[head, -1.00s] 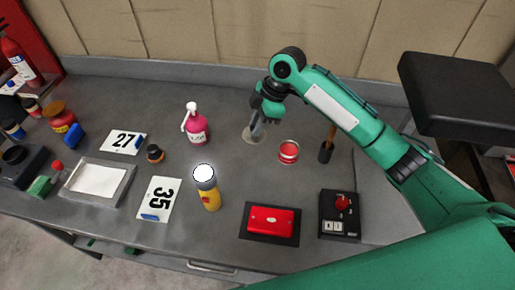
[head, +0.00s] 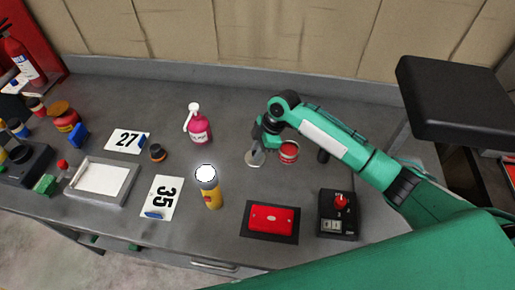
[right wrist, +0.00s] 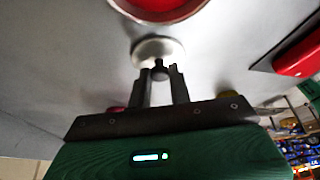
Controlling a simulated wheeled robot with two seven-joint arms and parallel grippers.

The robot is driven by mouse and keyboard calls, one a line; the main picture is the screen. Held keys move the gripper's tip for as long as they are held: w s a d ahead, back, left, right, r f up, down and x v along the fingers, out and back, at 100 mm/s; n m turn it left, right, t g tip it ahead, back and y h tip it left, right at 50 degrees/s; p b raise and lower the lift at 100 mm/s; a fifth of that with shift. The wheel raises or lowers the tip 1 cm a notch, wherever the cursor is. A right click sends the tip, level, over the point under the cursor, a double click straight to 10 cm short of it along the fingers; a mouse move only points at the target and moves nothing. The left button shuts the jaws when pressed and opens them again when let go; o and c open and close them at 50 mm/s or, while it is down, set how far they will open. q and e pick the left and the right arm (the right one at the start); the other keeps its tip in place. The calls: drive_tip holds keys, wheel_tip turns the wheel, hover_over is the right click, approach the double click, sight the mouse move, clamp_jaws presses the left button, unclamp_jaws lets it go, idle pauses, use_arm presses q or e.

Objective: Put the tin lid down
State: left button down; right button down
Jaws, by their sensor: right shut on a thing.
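The tin lid (head: 254,159) is a pale grey disc with a small dark knob. My right gripper (head: 258,146) is shut on the knob, with the lid beneath its fingertips. In the right wrist view the lid (right wrist: 158,49) shows just beyond the fingertips (right wrist: 159,74). I cannot tell whether the lid touches the bench or hangs just above it. The red tin (head: 288,152) stands right beside it, to the right in the head view. The tin's round red opening (right wrist: 165,8) is cut off at the top of the right wrist view. My left gripper is out of view.
The grey bench (head: 330,100) is clear behind my right gripper. A pink bottle (head: 199,128) stands to the left and a yellow torch (head: 210,192) nearer the front. A red box (head: 270,219) and a switch box (head: 339,213) lie at the front right.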

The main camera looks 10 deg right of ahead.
drive_tip(key=c, duration=1.3)
unclamp_jaws()
drive_tip(key=shift+f, duration=0.1)
drive_tip(key=shift+r, duration=0.2)
drive_tip(key=b+v, duration=0.2)
drive_tip(key=v, duration=1)
